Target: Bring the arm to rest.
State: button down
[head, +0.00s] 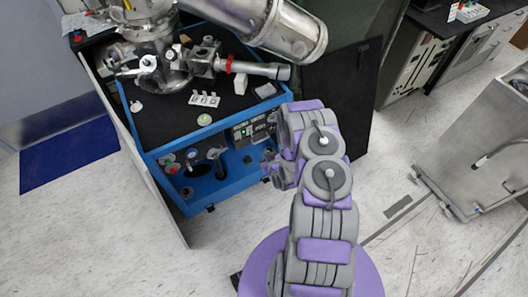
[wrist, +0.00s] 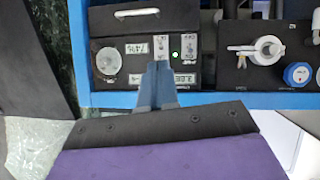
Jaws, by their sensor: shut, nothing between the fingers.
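My purple and grey arm rises from the bottom of the head view and bends left toward a blue-framed vacuum cart (head: 210,165). My gripper (head: 268,168) is at the arm's far end, close in front of the cart's front panel. In the wrist view my gripper (wrist: 158,70) shows as two grey-blue fingers pressed together, with nothing held. The fingers overlap a black control box (wrist: 122,62) with a green light and white labels. I cannot tell whether the fingertips touch the box.
A white valve handle (wrist: 262,48) and a blue knob (wrist: 299,74) are right of the fingers. Metal vacuum hardware (head: 165,60) stands on the cart's black top. An open panel (head: 130,140) borders the cart's left.

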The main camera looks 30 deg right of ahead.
notch_tip(320, 180, up, 19)
jog(key=d+g+h, duration=0.1)
jog(key=d+g, duration=0.1)
jog(key=g, duration=0.4)
jog(key=s+a+r+g, duration=0.1)
jog(key=s+a+r, duration=0.25)
jog(key=r, duration=0.35)
jog(key=s+a+r+g, duration=0.2)
jog(key=s+a+r, duration=0.1)
jog(key=s+r, duration=0.25)
jog(key=s+a+r+g, duration=0.1)
jog(key=s+a+r, duration=0.3)
jog(key=s, duration=0.5)
jog(key=s+a+r+g+y, duration=0.1)
jog(key=s+a+r, duration=0.3)
jog(key=s, duration=0.6)
jog(key=s+a+r+g+y, duration=0.1)
jog(key=s+a+r+g, duration=0.2)
jog(key=s+a+r, duration=0.2)
jog(key=s+r, duration=0.2)
jog(key=s, duration=0.2)
jog(key=shift+s+m, duration=0.3)
jog(key=shift+m, duration=0.1)
jog(key=shift+w+f, duration=0.1)
